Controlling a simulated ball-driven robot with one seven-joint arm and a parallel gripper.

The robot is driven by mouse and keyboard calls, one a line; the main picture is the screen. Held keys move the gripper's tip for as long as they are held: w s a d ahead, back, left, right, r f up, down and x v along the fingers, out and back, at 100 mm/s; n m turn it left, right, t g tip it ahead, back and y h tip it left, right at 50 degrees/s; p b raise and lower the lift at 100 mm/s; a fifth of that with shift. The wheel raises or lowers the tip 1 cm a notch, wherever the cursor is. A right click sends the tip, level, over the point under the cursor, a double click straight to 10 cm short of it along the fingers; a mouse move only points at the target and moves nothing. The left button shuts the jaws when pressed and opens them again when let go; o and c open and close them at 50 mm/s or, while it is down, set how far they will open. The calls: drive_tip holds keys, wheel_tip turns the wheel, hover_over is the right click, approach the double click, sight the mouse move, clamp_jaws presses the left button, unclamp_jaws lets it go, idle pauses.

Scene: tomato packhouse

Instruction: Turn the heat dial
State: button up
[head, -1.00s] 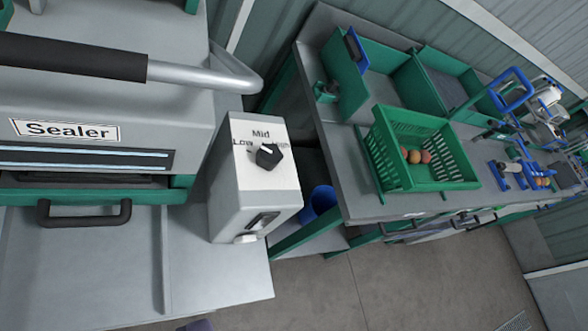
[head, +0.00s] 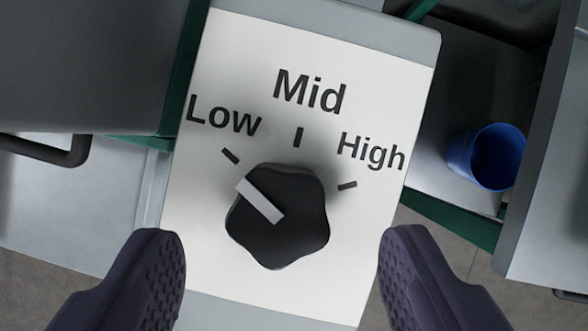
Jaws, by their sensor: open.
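The heat dial (head: 280,222) is a black lobed knob on a white panel (head: 210,250) marked Low, Mid and High. Its pale pointer bar (head: 260,199) points up and left, in line with the Low tick. My gripper (head: 277,262) shows as two dark ridged fingers at the bottom of the view. It is open, with one finger on each side of the dial and wide gaps between. The fingers do not appear to touch the dial. How far they are above the panel is hard to tell.
The grey sealer body with a dark handle (head: 50,152) stands at the left. A blue bucket (head: 486,157) stands on a low shelf at the right. A grey bench (head: 550,190) borders the right edge, with floor below.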

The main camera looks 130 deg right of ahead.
sight(278, 220)
drive_tip(key=x, duration=0.3)
drive_tip(key=shift+b, duration=0.4)
drive_tip(key=c, duration=1.1)
drive_tip(key=shift+o, duration=0.2)
drive_tip(key=shift+a+r+p, duration=0.1)
drive_tip(key=shift+p, duration=0.2)
drive_tip(key=shift+s+r+m+t+h+p, duration=0.1)
drive_tip(key=shift+m+t+h+p, duration=0.2)
drive_tip(key=shift+m+p, duration=0.6)
drive_tip(key=m+h+p, duration=0.1)
drive_tip(key=m+p, duration=0.1)
drive_tip(key=m, duration=0.1)
drive_tip(key=shift+a+m, duration=0.15)
drive_tip(key=shift+m, duration=0.25)
drive_tip(key=shift+m+h+p, duration=1.1)
drive_tip(key=shift+m+p, duration=0.8)
drive_tip(key=shift+m, duration=0.4)
